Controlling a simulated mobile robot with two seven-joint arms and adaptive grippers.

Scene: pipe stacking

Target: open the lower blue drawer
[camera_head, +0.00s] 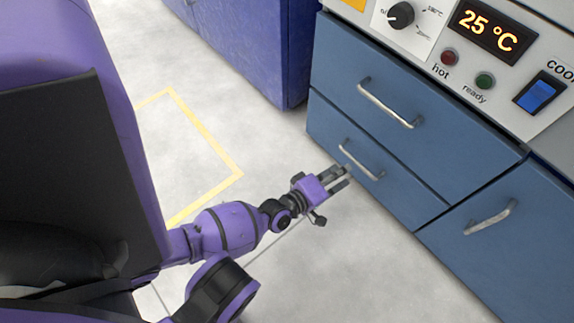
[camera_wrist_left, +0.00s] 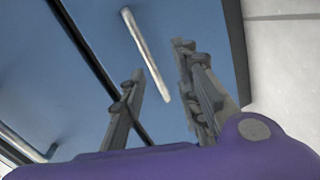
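The lower blue drawer (camera_head: 398,199) is under the upper blue drawer (camera_head: 340,60) in the cabinet, and its front looks flush with the cabinet. Its metal bar handle (camera_head: 360,162) runs along its front. My left gripper (camera_head: 342,175) is at the left part of this handle, fingers pointing at the drawer. In the left wrist view the two fingers (camera_wrist_left: 160,68) are apart, and the handle (camera_wrist_left: 146,52) shows in the gap between them. I cannot tell whether a finger touches it. My right gripper is in neither view.
The upper drawer has its own handle (camera_head: 388,104). A blue door with a handle (camera_head: 490,217) is at the right. A control panel (camera_head: 435,55) with a knob and display sits above. The grey floor (camera_head: 330,270) before the drawers is clear.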

